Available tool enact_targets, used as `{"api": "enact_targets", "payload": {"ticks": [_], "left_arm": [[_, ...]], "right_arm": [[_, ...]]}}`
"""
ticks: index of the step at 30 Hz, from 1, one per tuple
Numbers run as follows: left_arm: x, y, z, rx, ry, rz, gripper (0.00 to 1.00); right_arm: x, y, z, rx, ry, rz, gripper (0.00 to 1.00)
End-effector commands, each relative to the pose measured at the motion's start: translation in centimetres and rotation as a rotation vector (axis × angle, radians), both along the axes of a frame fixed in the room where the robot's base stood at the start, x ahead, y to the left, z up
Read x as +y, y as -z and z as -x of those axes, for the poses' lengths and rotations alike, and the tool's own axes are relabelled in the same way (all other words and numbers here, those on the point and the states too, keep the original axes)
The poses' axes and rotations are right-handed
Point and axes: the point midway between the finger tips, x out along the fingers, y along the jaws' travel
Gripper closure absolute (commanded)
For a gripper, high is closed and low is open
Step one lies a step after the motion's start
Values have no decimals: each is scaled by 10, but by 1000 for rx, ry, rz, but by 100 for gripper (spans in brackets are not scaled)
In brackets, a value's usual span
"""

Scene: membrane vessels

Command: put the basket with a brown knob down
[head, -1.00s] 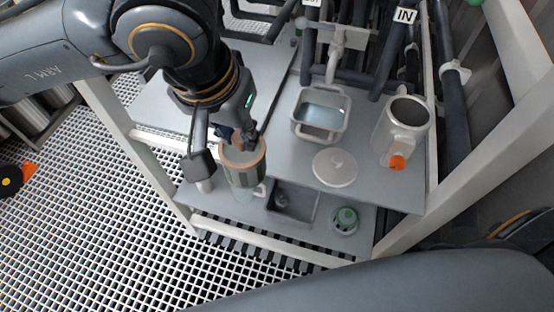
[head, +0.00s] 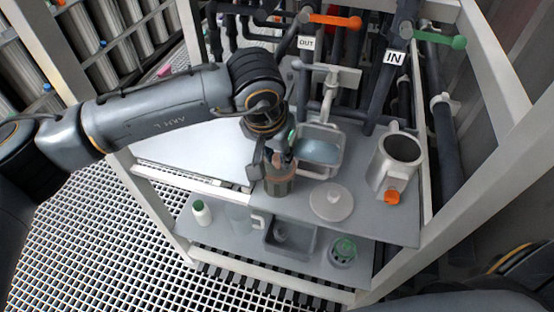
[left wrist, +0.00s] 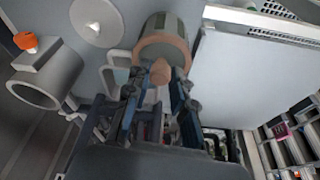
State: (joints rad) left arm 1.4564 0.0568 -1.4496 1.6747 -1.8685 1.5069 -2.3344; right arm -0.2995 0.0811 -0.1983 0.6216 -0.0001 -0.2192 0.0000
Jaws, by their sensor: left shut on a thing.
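The basket (head: 279,184) is a grey-green ribbed cylinder with a brownish rim, close to the front edge of the upper grey worktop (head: 367,222). My left gripper (head: 277,160) comes down on it from above. In the left wrist view, the fingers of the left gripper (left wrist: 160,84) are shut on the brown knob (left wrist: 160,72) on top of the basket (left wrist: 165,28). The basket looks roughly upright. I cannot tell whether its base touches the worktop. My right gripper is not in view.
A round lid (head: 332,203) lies right of the basket. A basin (head: 320,150) stands behind; a metal jug with an orange part (head: 399,158) stands farther right. The lower shelf holds a clear jug (head: 241,220), a grey tray (head: 291,240) and a green-capped bottle (head: 201,213).

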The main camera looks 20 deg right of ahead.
Motion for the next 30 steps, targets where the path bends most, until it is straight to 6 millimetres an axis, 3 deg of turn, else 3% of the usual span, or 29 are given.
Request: {"api": "enact_targets", "payload": {"ticks": [5, 12, 24, 25, 28, 30], "left_arm": [[-4, 14, -10, 2, -1, -2, 100], [-4, 41, -9, 1, -1, -1, 100], [-3, 47, -10, -2, -1, -1, 100], [-3, 46, -10, -2, -1, -1, 75], [-3, 45, -9, -1, 0, -1, 54], [-3, 45, -9, -1, 0, -1, 54]], "right_arm": [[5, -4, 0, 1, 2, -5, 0], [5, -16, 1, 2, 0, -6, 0], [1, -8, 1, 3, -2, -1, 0], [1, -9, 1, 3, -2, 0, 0], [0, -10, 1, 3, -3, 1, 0], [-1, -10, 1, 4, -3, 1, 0]]}}
